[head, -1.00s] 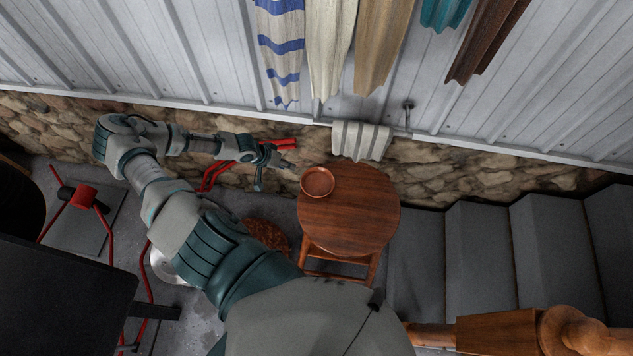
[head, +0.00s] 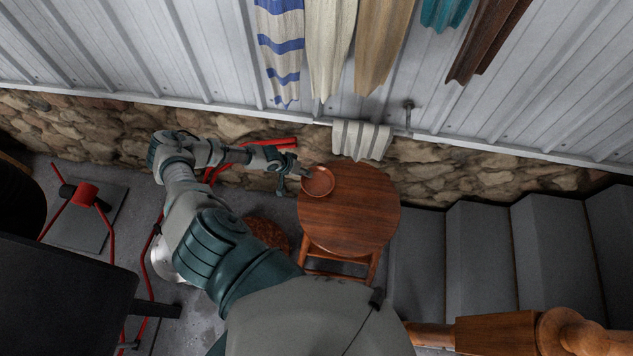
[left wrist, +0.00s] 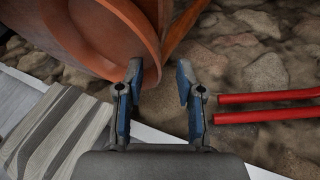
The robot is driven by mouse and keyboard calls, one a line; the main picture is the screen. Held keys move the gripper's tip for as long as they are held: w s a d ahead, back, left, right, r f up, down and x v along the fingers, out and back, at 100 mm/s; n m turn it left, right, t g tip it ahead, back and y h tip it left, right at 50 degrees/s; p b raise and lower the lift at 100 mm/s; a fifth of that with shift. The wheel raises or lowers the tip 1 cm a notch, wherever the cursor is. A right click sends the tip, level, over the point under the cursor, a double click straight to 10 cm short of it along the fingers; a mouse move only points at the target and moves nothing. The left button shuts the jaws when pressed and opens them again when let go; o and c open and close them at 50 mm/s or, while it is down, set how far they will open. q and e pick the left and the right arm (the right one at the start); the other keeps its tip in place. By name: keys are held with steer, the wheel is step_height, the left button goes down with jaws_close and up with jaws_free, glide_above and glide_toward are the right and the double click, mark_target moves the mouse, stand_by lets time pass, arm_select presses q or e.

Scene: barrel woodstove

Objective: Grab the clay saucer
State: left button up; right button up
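The clay saucer (head: 320,184) is a small round reddish-brown dish on the left part of the round wooden stool top (head: 355,215). My left gripper (head: 296,180) is at the saucer's left edge in the head view. In the left wrist view the saucer (left wrist: 85,32) fills the upper left, and the two fingers of the left gripper (left wrist: 160,85) are spread apart. The left finger overlaps the saucer's rim in that view, and the rim's edge reaches into the gap. I cannot tell whether they touch. My right gripper is not in view.
Red metal bars (head: 268,143) lie behind my left gripper along the stone wall (head: 440,178). A pale ribbed object (head: 361,140) is at the wall behind the stool. Grey steps (head: 478,255) are to the right. Cloths (head: 330,50) hang above.

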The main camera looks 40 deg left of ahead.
arm_select(q)
steer(key=shift+d+r, duration=0.1)
steer(key=shift+d, duration=0.1)
steer(key=c, duration=0.6)
steer(key=shift+d+r, duration=0.1)
steer(key=shift+d, duration=0.2)
jaws_close()
steer(key=shift+a+r, duration=0.1)
steer(key=shift+a, duration=0.1)
